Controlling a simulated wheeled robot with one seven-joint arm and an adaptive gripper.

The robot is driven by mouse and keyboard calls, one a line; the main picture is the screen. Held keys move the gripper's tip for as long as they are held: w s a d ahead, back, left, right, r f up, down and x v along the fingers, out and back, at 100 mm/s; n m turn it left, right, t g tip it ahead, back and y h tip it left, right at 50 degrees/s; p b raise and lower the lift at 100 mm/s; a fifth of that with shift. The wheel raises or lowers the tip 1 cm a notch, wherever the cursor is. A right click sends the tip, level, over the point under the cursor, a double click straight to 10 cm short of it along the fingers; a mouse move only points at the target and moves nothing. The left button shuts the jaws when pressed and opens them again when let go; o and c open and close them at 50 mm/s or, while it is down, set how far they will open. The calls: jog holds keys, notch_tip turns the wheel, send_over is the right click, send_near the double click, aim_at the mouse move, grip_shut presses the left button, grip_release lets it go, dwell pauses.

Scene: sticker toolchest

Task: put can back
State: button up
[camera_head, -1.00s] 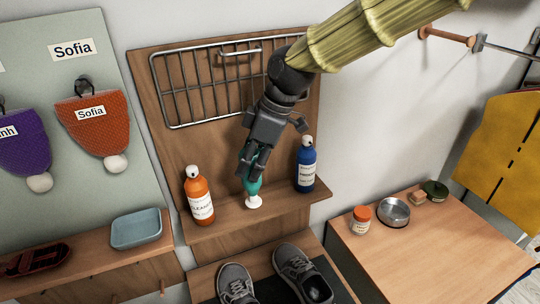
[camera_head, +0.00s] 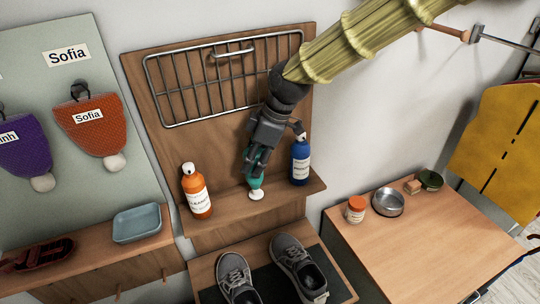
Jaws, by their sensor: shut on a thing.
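My gripper (camera_head: 256,172) points down over the middle of a small wooden wall shelf (camera_head: 230,208). It is shut on a teal can (camera_head: 257,184) with a white end facing down (camera_head: 257,195). The can is upside down or tilted, with its white end at or just above the shelf; I cannot tell whether it touches. My fingers hide its upper part. An orange can (camera_head: 197,196) with a white cap stands upright on the shelf to the left. A blue can (camera_head: 300,163) stands upright to the right.
A wire rack (camera_head: 185,95) hangs folded against the board above the shelf. Grey shoes (camera_head: 237,277) rest below it. A blue-grey tray (camera_head: 137,224) is on the left bench. A jar (camera_head: 356,209) and a metal bowl (camera_head: 388,202) stand on the right table.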

jog(key=shift+a+f, duration=0.25)
jog(key=shift+a, duration=0.3)
jog(key=shift+a+f, duration=0.25)
jog(key=shift+a, duration=0.25)
jog(key=shift+d+f, duration=0.2)
jog(key=shift+d, duration=0.5)
jog(key=shift+c, duration=0.5)
jog(key=o, duration=0.9)
jog(key=shift+o, duration=0.7)
jog(key=shift+a, duration=0.3)
jog(key=shift+d+r, duration=0.2)
jog(key=shift+w+r, duration=0.1)
jog(key=shift+r, duration=0.6)
jog(key=b+v, duration=0.3)
jog(key=v, duration=0.8)
jog(key=shift+r, duration=0.25)
